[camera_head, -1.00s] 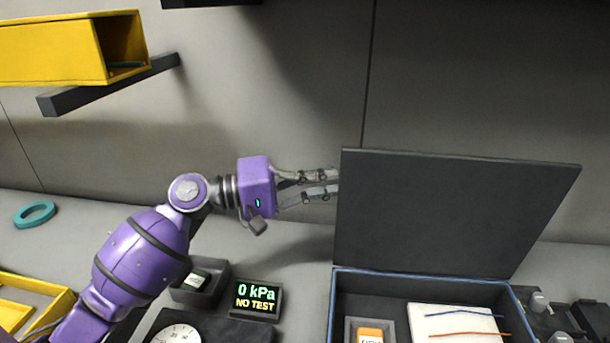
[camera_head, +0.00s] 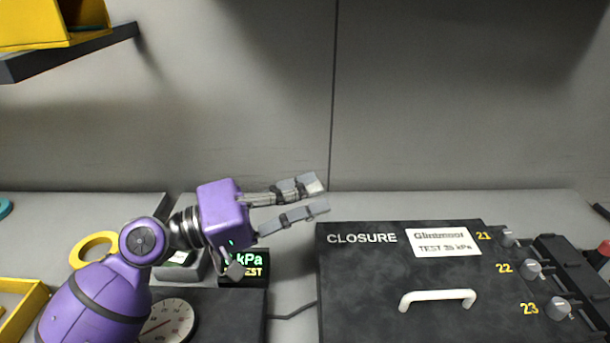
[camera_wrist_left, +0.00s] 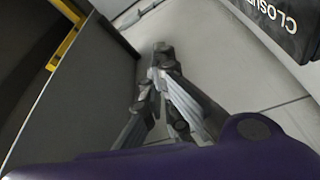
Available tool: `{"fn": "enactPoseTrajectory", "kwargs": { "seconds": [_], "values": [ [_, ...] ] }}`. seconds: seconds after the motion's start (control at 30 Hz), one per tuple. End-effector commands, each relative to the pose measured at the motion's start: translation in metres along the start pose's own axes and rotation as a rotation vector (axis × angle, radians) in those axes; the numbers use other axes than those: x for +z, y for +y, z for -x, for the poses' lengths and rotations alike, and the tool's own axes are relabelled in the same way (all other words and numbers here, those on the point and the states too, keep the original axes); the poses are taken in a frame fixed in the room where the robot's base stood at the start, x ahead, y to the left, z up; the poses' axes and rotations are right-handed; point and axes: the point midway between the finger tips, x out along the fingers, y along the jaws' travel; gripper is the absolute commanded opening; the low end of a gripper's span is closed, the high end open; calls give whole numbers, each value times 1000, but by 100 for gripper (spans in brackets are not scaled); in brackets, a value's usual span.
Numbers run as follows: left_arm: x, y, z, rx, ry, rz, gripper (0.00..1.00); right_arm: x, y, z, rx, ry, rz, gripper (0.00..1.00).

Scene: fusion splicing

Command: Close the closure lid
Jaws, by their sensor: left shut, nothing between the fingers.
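The closure lid (camera_head: 370,275) is dark and lies flat, shut over its box. It carries the word CLOSURE, a white label (camera_head: 443,242) and a white handle (camera_head: 437,298). The box's inside is hidden. My left gripper (camera_head: 316,195) is above and left of the lid's far left corner, apart from it. It is shut and empty; its fingertips come together in the left wrist view (camera_wrist_left: 158,65). A corner of the lid also shows there (camera_wrist_left: 275,18). My right gripper is in neither view.
Several grey knobs (camera_head: 531,268) numbered 21 to 23 stand right of the lid. A kPa display (camera_head: 243,268) and a round gauge (camera_head: 168,322) are at left, under my arm. A yellow bin (camera_head: 35,25) sits on a shelf, upper left.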

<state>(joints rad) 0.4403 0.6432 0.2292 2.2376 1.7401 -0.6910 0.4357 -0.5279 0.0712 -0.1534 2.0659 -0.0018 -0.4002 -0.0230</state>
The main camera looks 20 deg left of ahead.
Motion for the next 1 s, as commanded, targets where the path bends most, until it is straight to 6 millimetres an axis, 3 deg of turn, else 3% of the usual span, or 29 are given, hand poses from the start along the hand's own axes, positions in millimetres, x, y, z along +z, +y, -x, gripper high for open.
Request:
{"fn": "enactPoseTrajectory", "kwargs": {
  "seconds": [0.33,1.0],
  "values": [
    [23,-7,8,0,1,1,0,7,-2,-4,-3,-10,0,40],
    [24,-4,7,0,0,0,0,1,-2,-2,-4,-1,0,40]
  ]
}}
